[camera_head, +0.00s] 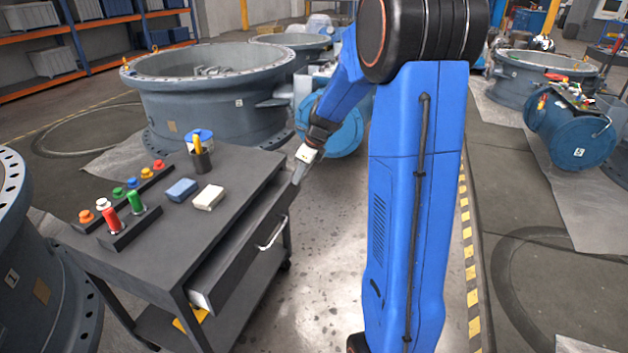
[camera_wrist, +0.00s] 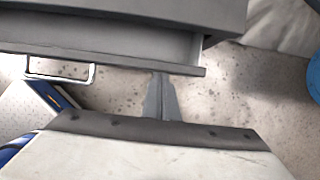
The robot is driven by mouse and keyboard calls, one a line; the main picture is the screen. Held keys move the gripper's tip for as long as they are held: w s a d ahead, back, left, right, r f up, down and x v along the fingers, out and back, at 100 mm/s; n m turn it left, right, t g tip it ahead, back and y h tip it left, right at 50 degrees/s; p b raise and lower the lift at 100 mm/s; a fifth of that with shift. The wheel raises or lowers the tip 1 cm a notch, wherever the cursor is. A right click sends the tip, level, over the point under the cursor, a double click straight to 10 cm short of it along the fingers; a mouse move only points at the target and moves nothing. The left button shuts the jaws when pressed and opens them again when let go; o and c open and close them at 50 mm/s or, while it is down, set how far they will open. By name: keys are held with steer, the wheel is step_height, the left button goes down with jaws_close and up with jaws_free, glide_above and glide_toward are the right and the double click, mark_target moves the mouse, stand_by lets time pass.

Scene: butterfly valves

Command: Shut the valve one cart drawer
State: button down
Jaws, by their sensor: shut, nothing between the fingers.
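The dark grey cart (camera_head: 150,222) stands at the left in the head view. Its drawer (camera_head: 240,257) is partly pulled out toward the right, with a gap showing under the cart top. The drawer has a pale bar handle (camera_head: 272,234) on its front; the handle also shows in the wrist view (camera_wrist: 60,70). My gripper (camera_head: 297,178) is at the far end of the drawer front, pointing down. In the wrist view its closed fingers (camera_wrist: 160,97) are at the drawer front's edge (camera_wrist: 190,70). Whether they touch it I cannot tell. The drawer's inside is mostly hidden.
On the cart top are a blue block (camera_head: 181,190), a white block (camera_head: 208,197), a dark cup (camera_head: 200,158) and racks of coloured pieces (camera_head: 128,220). A large grey valve body (camera_head: 210,95) stands behind the cart. Clear floor (camera_head: 325,250) lies right of the drawer.

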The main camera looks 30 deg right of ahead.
steer(key=shift+w+a, duration=0.65)
steer(key=shift+w, duration=0.25)
